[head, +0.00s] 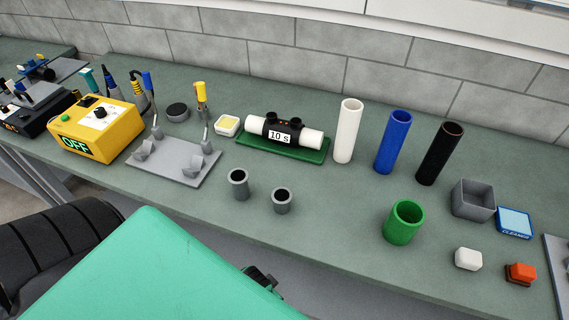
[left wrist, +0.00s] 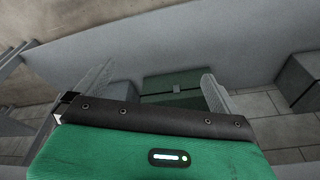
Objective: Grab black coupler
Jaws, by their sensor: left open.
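A black coupler (head: 269,127) with two raised studs and a "10 s" label sits around a white pipe (head: 312,140), which lies on a green tray (head: 290,151) at the back middle of the bench. A plain black tube (head: 438,155) also stands upright at the right. My left gripper (left wrist: 158,72) shows in the left wrist view with its two grey fingers apart and nothing between them. In the head view my green arm covers the bottom left, in front of the bench, well short of the coupler. My right gripper is not in view.
White (head: 347,131) and blue (head: 392,142) tubes stand right of the tray. Two grey cups (head: 238,185) (head: 282,201) stand in front of it. A yellow box (head: 98,128) and a grey fixture plate (head: 173,168) are left. A green cup (head: 403,223) stands front right.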

